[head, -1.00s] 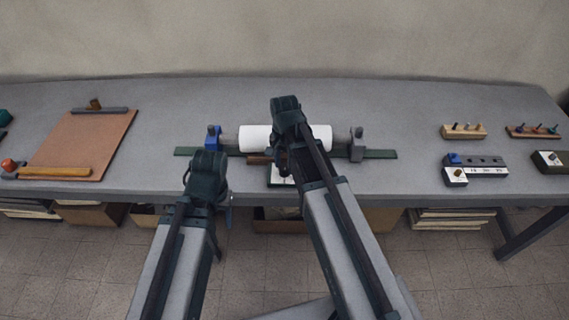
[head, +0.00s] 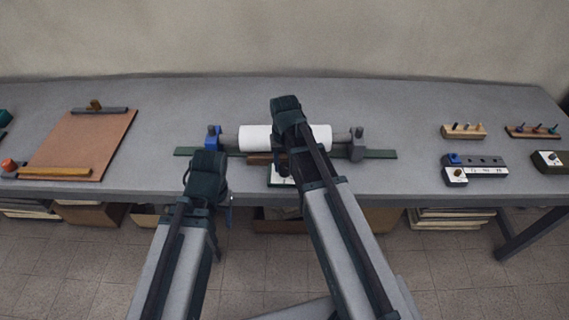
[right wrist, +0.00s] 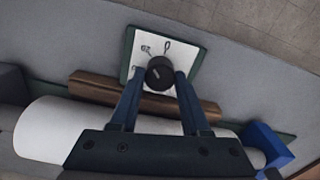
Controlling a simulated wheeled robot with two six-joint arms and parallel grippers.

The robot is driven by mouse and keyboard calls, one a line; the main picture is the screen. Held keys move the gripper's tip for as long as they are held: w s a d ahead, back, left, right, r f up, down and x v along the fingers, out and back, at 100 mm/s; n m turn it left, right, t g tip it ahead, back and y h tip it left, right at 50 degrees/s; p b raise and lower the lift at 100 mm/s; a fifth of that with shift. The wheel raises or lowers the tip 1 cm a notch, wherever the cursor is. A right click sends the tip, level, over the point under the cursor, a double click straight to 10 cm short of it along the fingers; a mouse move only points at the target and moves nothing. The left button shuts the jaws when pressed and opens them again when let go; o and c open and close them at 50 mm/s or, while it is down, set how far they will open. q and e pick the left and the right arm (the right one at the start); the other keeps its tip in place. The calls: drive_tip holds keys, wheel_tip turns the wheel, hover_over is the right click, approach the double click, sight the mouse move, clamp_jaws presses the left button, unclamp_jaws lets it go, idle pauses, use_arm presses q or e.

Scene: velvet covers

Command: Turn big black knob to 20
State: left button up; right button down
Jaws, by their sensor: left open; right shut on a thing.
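The big black knob (right wrist: 160,75) sits on a white dial plate (right wrist: 176,42) with a green edge; a few dark marks show on the plate. In the right wrist view my right gripper (right wrist: 158,80) is shut on the knob, with a blue-grey finger on each side of it. In the head view my right gripper (head: 283,160) hides the knob, and only part of the dial plate (head: 279,181) shows. My left gripper (head: 226,196) is open and empty, in front of the table edge to the left of the dial plate.
A white roller (head: 256,138) lies behind the dial on a green-based lathe-like stand, with a blue block (head: 213,139) at its left. A brown bar (right wrist: 150,95) lies between dial and roller. A clipboard (head: 85,140) lies left; small knob boxes (head: 475,170) stand right.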

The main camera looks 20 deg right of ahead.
sight(284, 166)
drive_tip(key=shift+n, duration=0.5)
drive_tip(key=shift+c, duration=1.9)
unclamp_jaws()
drive_tip(key=shift+r, duration=0.1)
wheel_tip(284, 166, up, 14)
drive_tip(key=p, duration=1.3)
drive_tip(key=shift+f+p, duration=0.2)
drive_tip(key=shift+p, duration=0.2)
drive_tip(key=s+a+n+h, duration=0.1)
drive_tip(key=s+a+n, duration=0.2)
drive_tip(key=s+a, duration=0.7)
drive_tip(key=s, duration=0.4)
drive_tip(key=shift+s+a+n, duration=0.2)
drive_tip(key=shift+n, duration=0.2)
